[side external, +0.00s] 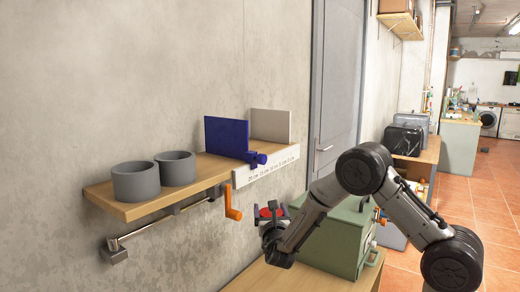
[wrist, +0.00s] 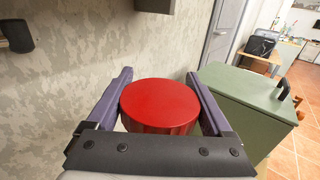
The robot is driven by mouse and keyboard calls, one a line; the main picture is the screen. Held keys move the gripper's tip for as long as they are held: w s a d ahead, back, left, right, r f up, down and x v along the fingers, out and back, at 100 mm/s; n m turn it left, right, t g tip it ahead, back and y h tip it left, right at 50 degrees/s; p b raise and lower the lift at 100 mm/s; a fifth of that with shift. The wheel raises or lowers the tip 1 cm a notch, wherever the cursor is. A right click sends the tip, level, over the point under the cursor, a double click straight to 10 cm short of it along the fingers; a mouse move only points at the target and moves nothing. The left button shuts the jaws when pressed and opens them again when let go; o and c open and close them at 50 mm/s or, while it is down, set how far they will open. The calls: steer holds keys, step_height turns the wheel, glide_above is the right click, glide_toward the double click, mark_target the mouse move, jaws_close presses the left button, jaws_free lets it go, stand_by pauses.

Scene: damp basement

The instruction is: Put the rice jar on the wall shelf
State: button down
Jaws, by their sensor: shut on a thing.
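The wall shelf (side external: 134,208) is a wooden board on the left wall in the side view. My gripper (side external: 270,212) is in front of the wall, below and right of the shelf's near edge. In the wrist view my gripper (wrist: 159,76) has its two purple fingers on either side of a round red lid (wrist: 160,103), which I take to be the rice jar's. The fingers are shut on it. The jar's body is hidden under the lid, and its contents do not show. In the side view only a small red part of the jar (side external: 267,212) shows.
On the shelf stand two grey pots (side external: 136,181), a blue panel (side external: 226,137) with a clamp and a white panel (side external: 271,126). A scale strip (side external: 265,171) runs along the edge. Below are a metal rail (side external: 150,234) and an orange crank (side external: 231,203). A green box (side external: 335,235) stands right.

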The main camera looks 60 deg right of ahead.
steer(key=s+d+r+m+g+h, duration=0.15)
steer(key=s+d+r, duration=0.25)
steer(key=d+r, duration=0.4)
steer(key=s+d+r+m+g+h, duration=0.1)
steer(key=s+d+r+m+g, duration=0.2)
steer(key=d+r, duration=0.55)
steer(key=shift+w+a+r+n+t+y, duration=1.3)
steer(key=shift+a+r+n+t+y, duration=2.1)
steer(key=shift+r, duration=2.75)
steer(key=shift+w+a+r+n+t+y, duration=1.3)
steer(key=shift+a+r+n+t+y, duration=0.85)
steer(key=shift+a+r+n+y, duration=3.15)
steer(key=w+d+f+m, duration=0.2)
steer(key=w+d+f, duration=0.4)
steer(key=w+f, duration=0.5)
steer(key=shift+w+d+m+h, duration=0.2)
steer(key=shift+w+m+h, duration=0.2)
steer(key=shift+w, duration=0.3)
